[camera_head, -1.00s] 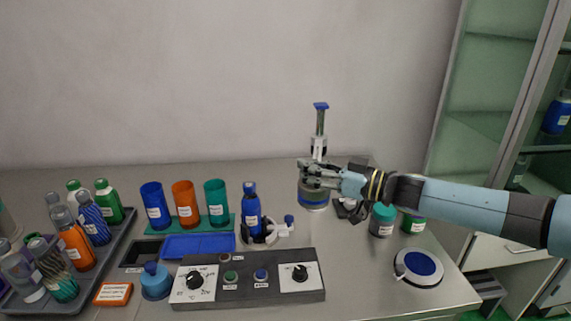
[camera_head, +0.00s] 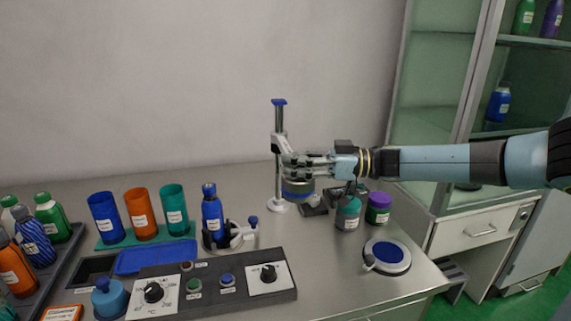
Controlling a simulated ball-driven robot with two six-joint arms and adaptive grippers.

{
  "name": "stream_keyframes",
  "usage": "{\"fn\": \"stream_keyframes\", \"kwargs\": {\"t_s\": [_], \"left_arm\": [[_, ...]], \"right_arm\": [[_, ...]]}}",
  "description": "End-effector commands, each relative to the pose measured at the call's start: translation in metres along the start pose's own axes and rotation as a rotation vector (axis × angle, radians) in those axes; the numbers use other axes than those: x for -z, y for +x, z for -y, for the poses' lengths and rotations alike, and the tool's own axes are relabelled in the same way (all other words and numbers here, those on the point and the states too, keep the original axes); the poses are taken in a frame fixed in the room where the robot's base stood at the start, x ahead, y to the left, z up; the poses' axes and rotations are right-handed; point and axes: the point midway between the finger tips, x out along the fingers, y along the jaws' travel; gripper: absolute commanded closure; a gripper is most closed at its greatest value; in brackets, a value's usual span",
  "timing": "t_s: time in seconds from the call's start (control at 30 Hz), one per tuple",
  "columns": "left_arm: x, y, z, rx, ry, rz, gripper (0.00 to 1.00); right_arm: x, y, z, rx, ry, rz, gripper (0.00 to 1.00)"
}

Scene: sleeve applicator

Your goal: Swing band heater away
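The band heater (camera_head: 298,189) is a blue and olive ring-shaped drum in the head view, right of its upright metal post (camera_head: 280,125), which has a blue cap. It hangs above the table, beside the post's white base. My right gripper (camera_head: 288,160) reaches in from the right, its fingers just above the heater and close to the post. The fingers overlap the heater's bracket, so I cannot tell whether they grip it. A blue bottle (camera_head: 212,217) stands upright in a white and dark clamp holder (camera_head: 238,237), apart from the heater. My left gripper is out of view.
A control panel (camera_head: 220,287) with knobs lies in front. Blue, orange and teal cups stand on a green strip at left. Teal (camera_head: 348,213) and purple (camera_head: 378,208) jars stand right of the heater. A round blue-topped pad (camera_head: 387,257) lies at the front right.

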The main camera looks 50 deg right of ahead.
Motion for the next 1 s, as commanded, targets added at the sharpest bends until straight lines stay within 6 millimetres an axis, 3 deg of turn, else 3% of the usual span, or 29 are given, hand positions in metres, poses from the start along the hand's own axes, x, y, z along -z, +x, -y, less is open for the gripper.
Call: {"fn": "stream_keyframes", "kwargs": {"t_s": [0.07, 0.1, 0.4, 0.77, 1.0], "left_arm": [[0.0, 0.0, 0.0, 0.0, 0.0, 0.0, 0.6], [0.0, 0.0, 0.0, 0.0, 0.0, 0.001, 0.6], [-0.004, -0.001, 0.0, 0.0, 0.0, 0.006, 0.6], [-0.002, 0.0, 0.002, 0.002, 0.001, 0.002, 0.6], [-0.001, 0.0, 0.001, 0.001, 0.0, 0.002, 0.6]], "right_arm": [[-0.004, -0.006, -0.002, -0.007, 0.003, 0.015, 1.0], [-0.004, -0.006, -0.002, -0.007, 0.002, 0.015, 0.9], [-0.003, -0.004, -0.002, -0.006, 0.001, 0.01, 0.51], [-0.003, -0.01, -0.002, -0.005, 0.0, 0.01, 0.51], [-0.003, -0.057, -0.002, -0.006, 0.001, 0.017, 0.51]]}}
